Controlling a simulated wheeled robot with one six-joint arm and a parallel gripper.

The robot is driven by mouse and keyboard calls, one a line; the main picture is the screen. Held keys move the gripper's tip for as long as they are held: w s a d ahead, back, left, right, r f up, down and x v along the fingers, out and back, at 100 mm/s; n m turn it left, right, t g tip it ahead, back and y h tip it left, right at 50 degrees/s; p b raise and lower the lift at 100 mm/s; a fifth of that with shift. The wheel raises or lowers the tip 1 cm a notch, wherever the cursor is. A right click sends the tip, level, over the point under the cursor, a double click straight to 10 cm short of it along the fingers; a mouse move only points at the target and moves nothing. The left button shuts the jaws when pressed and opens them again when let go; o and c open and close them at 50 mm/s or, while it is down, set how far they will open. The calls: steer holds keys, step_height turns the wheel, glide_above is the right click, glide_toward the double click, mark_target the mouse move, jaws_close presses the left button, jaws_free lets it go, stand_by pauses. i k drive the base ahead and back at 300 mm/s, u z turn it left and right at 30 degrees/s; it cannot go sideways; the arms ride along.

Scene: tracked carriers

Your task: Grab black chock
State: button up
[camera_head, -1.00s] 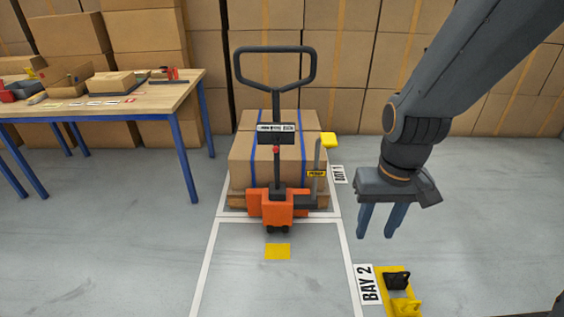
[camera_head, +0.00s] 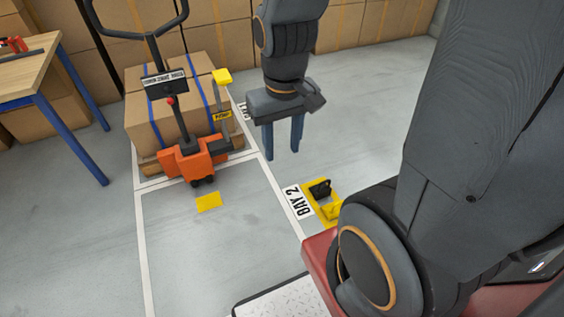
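The black chock (camera_head: 320,188) sits on the floor in a yellow-marked holder (camera_head: 310,198), beside the BAY 2 label. A yellow chock (camera_head: 333,211) lies just in front of it in the same holder. My gripper (camera_head: 283,138) hangs above the floor, up and to the left of the black chock in the picture. Its two blue-grey fingers point down, are apart and have nothing between them. The right part of the yellow holder is partly hidden by my arm and body.
An orange pallet jack (camera_head: 195,158) with a tall handle stands at a loaded pallet of cartons (camera_head: 150,125) on the left. A wooden table (camera_head: 30,75) is at the far left. Stacked cartons line the back wall. The marked bay floor (camera_head: 235,230) is clear except for a yellow patch.

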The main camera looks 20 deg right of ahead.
mark_target(322, 190)
steer(key=u, duration=0.2)
steer(key=i, duration=0.45)
steer(key=z, duration=1.95)
